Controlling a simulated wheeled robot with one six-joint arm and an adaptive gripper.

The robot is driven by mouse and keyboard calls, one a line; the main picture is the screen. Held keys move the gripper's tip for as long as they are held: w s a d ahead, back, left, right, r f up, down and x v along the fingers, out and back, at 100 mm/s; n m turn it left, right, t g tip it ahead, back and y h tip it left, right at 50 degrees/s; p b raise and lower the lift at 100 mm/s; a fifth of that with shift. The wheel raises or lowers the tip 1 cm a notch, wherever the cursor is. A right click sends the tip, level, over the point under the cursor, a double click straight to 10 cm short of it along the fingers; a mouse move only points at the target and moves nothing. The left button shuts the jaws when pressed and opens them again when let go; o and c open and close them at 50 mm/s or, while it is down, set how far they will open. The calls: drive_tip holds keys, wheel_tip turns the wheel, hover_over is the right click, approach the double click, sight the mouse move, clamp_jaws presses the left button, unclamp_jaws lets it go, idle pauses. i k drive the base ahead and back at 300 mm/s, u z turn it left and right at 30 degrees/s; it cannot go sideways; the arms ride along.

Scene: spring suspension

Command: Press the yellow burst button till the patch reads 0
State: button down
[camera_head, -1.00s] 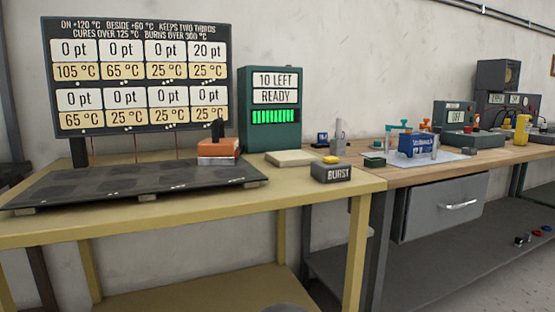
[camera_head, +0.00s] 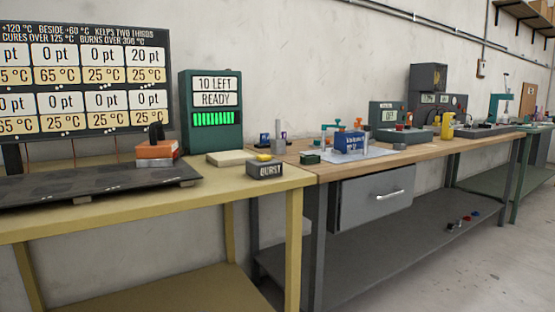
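The yellow burst button (camera_head: 264,157) sits on top of a grey box (camera_head: 265,170) labelled BURST, near the right end of the yellow table (camera_head: 250,189). The board (camera_head: 85,85) at the left shows pt and °C readings for several patches. Its top right patch reads 20 pt and 25 °C; the other visible pt readings are 0. The left edge of the board is cut off. A green unit (camera_head: 212,130) reads 10 LEFT and READY above a full green bar. An orange block (camera_head: 157,150) with a black handle stands on the dark panel (camera_head: 95,185). My gripper is not in view.
A pale flat slab (camera_head: 230,158) lies left of the button box. A wooden workbench (camera_head: 390,155) adjoins on the right, with a blue box (camera_head: 349,142), instruments and a grey drawer (camera_head: 375,197). Open floor (camera_head: 450,280) shows at the lower right.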

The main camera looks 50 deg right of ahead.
sight(261, 158)
drive_tip(key=k, duration=0.4)
drive_tip(key=z, duration=1.15)
drive_tip(key=i, duration=0.5)
drive_tip(key=u, duration=0.05)
